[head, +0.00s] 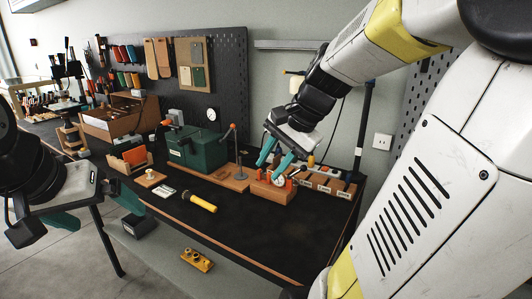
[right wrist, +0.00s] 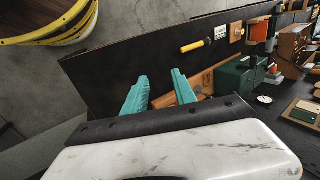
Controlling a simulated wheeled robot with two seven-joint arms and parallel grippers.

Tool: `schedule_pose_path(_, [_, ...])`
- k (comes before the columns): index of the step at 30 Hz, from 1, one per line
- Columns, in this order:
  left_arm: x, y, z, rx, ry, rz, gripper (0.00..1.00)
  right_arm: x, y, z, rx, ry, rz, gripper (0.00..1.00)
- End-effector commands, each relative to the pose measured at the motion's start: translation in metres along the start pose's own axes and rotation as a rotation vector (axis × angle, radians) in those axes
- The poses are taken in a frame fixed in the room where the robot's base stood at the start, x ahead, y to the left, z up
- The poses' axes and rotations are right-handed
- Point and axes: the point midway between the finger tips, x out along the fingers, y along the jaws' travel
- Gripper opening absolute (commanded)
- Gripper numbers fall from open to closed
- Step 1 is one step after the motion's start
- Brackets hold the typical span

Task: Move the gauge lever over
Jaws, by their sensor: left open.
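A slim grey lever (head: 235,150) with an orange knob stands upright on a round foot at the front right of a green press box (head: 192,148). I cannot tell for sure that it is the gauge lever. A round white dial (head: 211,114) is above the box. My right gripper (head: 270,170) is open, its teal fingers pointing down over a wooden block with orange pegs and a small dial (head: 279,181), right of the lever. In the right wrist view the gripper (right wrist: 159,75) shows nothing clearly held. My left gripper (head: 96,210) is open at the left, away from the press.
The dark bench (head: 250,225) is clear at its front right. A yellow-handled tool (head: 200,202) lies near its front edge. A wooden bin row (head: 325,184) is at the right. A yellow part (head: 197,260) sits on a lower surface. A pegboard with tools stands behind.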

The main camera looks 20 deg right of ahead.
Motion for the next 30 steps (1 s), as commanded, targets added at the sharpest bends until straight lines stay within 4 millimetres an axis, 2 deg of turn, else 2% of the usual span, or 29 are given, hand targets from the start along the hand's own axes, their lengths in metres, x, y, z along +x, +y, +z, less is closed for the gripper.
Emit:
schedule_pose_path(5, [0.000,0.000,0.000,0.000,0.000,0.000,1.00,0.009,0.002,-0.047,0.342,-0.051,-0.027,0.33])
schedule_pose_path(8, [0.000,0.000,0.000,0.000,0.000,0.000,1.00,0.015,0.008,-0.085,0.599,-0.089,-0.056,0.33])
schedule_pose_path(12, [0.000,0.000,0.000,0.000,0.000,0.000,1.00,0.024,0.032,-0.156,1.039,-0.157,-0.125,0.33])
schedule_pose_path(15, [0.000,0.000,0.000,0.000,0.000,0.000,1.00,0.028,0.054,-0.198,1.293,-0.203,-0.177,0.33])
schedule_pose_path(18, [0.000,0.000,0.000,0.000,0.000,0.000,1.00,0.029,0.071,-0.225,1.454,-0.235,-0.217,0.33])
schedule_pose_path(22, [0.000,0.000,0.000,0.000,0.000,0.000,1.00,0.031,0.080,-0.239,1.541,-0.256,-0.240,0.33])
schedule_pose_path(26, [0.000,0.000,0.000,0.000,0.000,0.000,1.00,0.039,0.077,-0.239,1.549,-0.259,-0.242,0.33])
schedule_pose_path(30, [0.000,0.000,0.000,0.000,0.000,0.000,1.00,0.055,0.072,-0.238,1.548,-0.260,-0.240,0.33])
